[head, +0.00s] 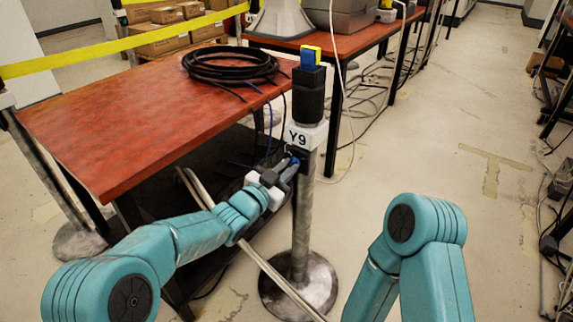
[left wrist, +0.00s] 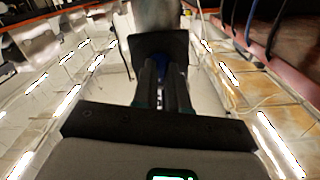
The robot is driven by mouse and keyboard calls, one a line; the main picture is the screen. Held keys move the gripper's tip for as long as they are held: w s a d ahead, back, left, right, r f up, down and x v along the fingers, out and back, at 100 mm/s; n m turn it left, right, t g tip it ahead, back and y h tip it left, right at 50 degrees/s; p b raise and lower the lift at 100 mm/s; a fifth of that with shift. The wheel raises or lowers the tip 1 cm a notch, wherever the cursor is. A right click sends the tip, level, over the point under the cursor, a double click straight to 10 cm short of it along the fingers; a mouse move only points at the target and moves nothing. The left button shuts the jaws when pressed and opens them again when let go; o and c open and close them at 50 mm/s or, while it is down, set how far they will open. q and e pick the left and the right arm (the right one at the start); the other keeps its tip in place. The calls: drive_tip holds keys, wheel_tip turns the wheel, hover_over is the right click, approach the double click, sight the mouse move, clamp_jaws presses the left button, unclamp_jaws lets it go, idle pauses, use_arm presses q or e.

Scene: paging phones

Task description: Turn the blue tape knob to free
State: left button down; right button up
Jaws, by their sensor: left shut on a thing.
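A grey metal post (head: 301,225) stands on a round base, with a white label reading Y9 (head: 304,135) and a black head (head: 308,93) above it. A blue knob (head: 296,162) sits on a black plate just below the label. My left gripper (head: 291,166) is shut on the blue knob, its fingers covering most of it. In the left wrist view the fingers (left wrist: 164,84) reach the black plate (left wrist: 176,46), with a little blue of the knob (left wrist: 180,71) between them. The knob's pointer or marking is hidden. My right gripper is out of view.
A red-topped table (head: 120,120) with a coil of black cable (head: 230,65) is left of the post. Yellow tape (head: 120,47) runs across the upper left. A blue and yellow block (head: 311,56) tops the post. Open floor (head: 430,140) lies to the right.

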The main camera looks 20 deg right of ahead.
use_arm(q)
drive_tip(key=n+p, duration=0.1)
drive_tip(key=n, duration=0.2)
drive_tip(key=shift+r+n+p, duration=0.1)
drive_tip(key=shift+n+p, duration=0.25)
drive_tip(key=shift+n, duration=0.05)
drive_tip(key=n+p, duration=0.1)
drive_tip(key=n, duration=0.2)
drive_tip(key=shift+n, duration=0.3)
drive_tip(key=n+p, duration=0.2)
drive_tip(key=n, duration=0.2)
drive_tip(key=shift+n, duration=0.3)
drive_tip(key=c, duration=1.2)
unclamp_jaws()
drive_tip(key=shift+o, duration=0.2)
